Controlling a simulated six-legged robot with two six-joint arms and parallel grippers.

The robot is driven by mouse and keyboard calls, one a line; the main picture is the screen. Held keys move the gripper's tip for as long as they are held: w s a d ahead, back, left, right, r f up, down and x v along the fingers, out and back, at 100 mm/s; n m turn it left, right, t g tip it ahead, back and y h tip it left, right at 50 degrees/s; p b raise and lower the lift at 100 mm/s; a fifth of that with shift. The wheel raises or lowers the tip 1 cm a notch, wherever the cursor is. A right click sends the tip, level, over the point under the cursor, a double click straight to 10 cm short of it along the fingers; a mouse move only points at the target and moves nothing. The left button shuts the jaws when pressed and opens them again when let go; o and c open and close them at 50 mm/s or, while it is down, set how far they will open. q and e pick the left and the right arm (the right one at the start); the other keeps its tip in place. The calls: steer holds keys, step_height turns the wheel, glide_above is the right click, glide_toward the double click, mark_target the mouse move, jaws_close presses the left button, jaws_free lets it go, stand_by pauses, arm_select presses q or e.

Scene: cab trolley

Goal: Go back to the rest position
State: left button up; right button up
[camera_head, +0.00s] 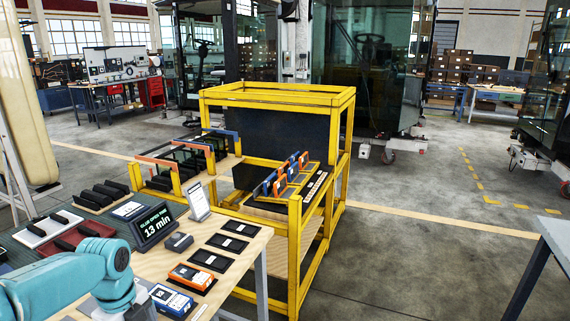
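My teal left arm reaches in at the lower left, over the near end of the wooden table (226,271). Its gripper does not show, being below or outside the picture. My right arm and gripper are not in view. Close to the arm on the table are an orange device (192,277) and a blue-and-white device (171,299). A display reading 13 min (155,226) and a white-framed upright card (199,201) stand farther back.
A yellow trolley frame (295,225) with blue and orange-topped parts stands right behind the table. Dark pads (227,243) lie along the table's right side. A grey table (556,240) edges in at the right. Floor between is clear.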

arm_select(q)
steer(key=s+d+f+n+h, duration=0.25)
steer(key=d+f+n, duration=0.3)
steer(key=f, duration=0.45)
steer(key=s+d+f+n+h, duration=0.1)
steer(key=s+d+f+n, duration=0.35)
steer(key=d+f, duration=0.4)
steer(key=s+d+f+n, duration=0.2)
steer(key=s+f+n, duration=0.3)
steer(key=s+n, duration=0.2)
steer(key=s+d+f+n, duration=0.3)
steer(key=s+f+n, duration=0.2)
steer(key=s+n, duration=0.2)
steer(key=shift+s+f+n, duration=0.2)
steer(key=shift+f+n, duration=0.1)
